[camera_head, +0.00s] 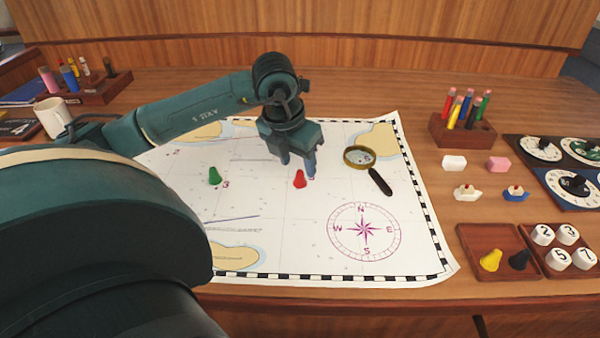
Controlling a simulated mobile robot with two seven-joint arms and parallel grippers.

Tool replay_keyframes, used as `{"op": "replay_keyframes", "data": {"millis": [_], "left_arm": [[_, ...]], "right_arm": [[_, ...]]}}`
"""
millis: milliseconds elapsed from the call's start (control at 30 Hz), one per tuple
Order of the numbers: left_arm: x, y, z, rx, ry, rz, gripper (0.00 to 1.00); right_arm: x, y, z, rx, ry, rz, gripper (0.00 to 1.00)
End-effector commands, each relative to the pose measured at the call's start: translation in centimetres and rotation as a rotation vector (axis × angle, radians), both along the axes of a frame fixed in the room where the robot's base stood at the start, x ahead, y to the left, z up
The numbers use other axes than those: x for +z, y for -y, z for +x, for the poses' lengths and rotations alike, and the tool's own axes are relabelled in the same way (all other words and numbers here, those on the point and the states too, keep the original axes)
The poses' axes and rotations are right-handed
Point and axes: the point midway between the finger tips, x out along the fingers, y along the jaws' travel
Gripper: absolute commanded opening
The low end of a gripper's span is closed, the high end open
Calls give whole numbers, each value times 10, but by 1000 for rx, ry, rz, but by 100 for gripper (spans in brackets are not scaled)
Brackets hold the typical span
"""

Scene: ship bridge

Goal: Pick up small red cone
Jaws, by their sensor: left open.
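A small red cone (299,180) stands on the white sea chart (290,225), near the middle of the head view. My left gripper (299,170) comes in from the left and points down. Its fingers are apart, and they show just above and behind the cone. I cannot tell whether the cone is between the fingers or in front of them, or whether they touch it. My right gripper is not in view.
A green cone (215,176) stands left of the red one. A magnifying glass (369,168) lies close to the right. A wooden tray (478,237) holds a yellow cone (491,260) and a dark cone. A pencil block (462,138) stands at the right.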

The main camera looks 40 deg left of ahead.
Motion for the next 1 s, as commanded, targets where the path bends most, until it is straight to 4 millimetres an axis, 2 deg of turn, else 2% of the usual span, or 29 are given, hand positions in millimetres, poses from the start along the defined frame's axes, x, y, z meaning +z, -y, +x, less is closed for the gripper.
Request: {"op": "replay_keyframes", "data": {"millis": [67, 200, 500, 1000], "left_arm": [[-13, 2, 2, -1, -7, -2, 48], [-30, 1, 7, 1, -4, -2, 48], [-36, 1, 9, 0, 0, 0, 48], [-35, 1, 9, 0, -1, 0, 8]], "right_arm": [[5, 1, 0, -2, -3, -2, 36], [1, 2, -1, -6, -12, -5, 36], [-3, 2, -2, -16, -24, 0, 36], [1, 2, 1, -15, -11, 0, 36]]}}
